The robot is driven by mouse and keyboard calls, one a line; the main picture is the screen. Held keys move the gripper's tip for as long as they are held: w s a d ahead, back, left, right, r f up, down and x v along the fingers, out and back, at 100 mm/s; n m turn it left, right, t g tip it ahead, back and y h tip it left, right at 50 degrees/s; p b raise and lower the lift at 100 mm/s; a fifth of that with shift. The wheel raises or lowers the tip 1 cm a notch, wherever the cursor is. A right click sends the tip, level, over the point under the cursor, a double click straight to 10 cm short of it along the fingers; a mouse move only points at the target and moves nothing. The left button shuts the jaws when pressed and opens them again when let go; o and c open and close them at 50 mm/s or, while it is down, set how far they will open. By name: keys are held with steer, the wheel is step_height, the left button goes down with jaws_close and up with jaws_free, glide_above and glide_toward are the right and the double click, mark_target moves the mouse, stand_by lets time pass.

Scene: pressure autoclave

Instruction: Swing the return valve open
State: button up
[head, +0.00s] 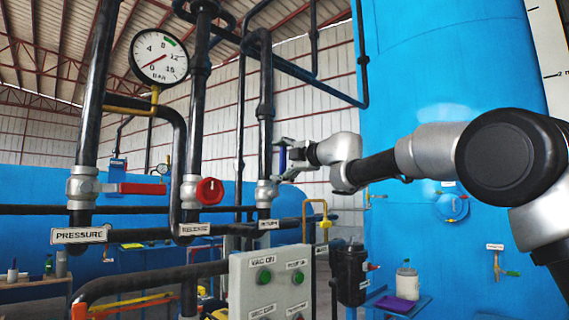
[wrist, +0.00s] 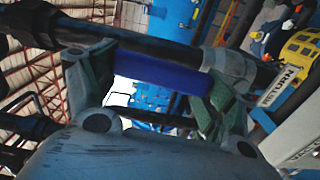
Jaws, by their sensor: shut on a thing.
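The return valve (head: 267,193) is a silver body on a dark vertical pipe, above a RETURN plate (head: 269,224). Its blue lever handle (head: 282,158) stands about upright beside the pipe. My gripper (head: 287,160) reaches in from the right and is shut on the blue handle. In the wrist view the handle (wrist: 160,76) lies between my two fingers, roughly in line with the pipe, and the silver valve body (wrist: 235,68) is at its right. The RETURN plate (wrist: 278,87) also shows there. The exact finger contact is partly hidden.
A grey control box (head: 272,285) stands below. A black filter housing (head: 350,270) and a large blue tank (head: 460,110) are to the right.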

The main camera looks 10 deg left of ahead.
steer(key=shift+s+a+n, duration=0.25)
steer(key=shift+n, duration=0.15)
steer(key=shift+f, duration=0.1)
steer(key=o, duration=1.3)
steer(key=v, duration=1.2)
steer(key=shift+s, duration=0.1)
